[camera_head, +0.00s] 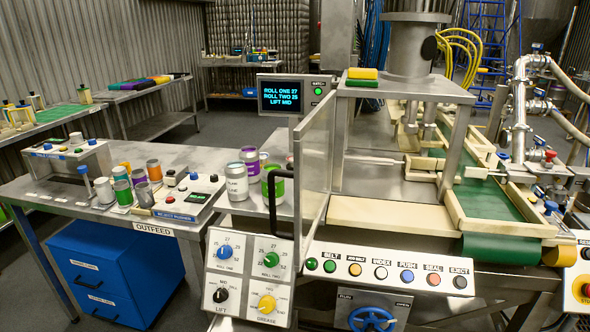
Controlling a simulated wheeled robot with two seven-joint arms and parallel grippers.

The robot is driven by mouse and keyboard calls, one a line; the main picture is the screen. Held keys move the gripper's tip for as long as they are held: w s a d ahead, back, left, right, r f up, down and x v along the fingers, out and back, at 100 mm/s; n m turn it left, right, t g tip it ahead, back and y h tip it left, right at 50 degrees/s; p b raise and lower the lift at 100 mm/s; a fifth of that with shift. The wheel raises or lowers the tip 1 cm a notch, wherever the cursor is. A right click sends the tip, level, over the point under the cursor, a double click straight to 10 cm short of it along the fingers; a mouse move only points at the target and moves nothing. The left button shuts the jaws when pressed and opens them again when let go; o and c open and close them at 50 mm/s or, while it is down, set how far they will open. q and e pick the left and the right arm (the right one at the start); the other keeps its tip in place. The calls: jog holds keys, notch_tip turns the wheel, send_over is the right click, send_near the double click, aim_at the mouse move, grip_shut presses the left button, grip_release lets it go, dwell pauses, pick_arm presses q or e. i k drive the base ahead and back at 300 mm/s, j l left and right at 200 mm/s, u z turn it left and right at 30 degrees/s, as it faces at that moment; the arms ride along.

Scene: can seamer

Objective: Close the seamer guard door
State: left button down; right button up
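The seamer guard door (316,165) is a clear panel in a pale metal frame. It stands open, swung out toward me and seen nearly edge-on. A black bar handle (272,205) sticks out from its left side. The seamer (400,180) is to the right of the door, and its front opening is uncovered, with the metal work deck visible inside. Neither of my grippers shows in the head view.
A display (283,95) stands behind the door. Cans (237,181) stand left on the outfeed table (150,218).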

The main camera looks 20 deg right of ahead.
aim_at(313, 138)
jog(key=i+j+z, duration=0.25)
jog(key=i+j, duration=0.15)
jog(key=i+j+z, duration=0.3)
jog(key=j, duration=0.3)
jog(key=z, duration=1.15)
jog(key=l, duration=0.3)
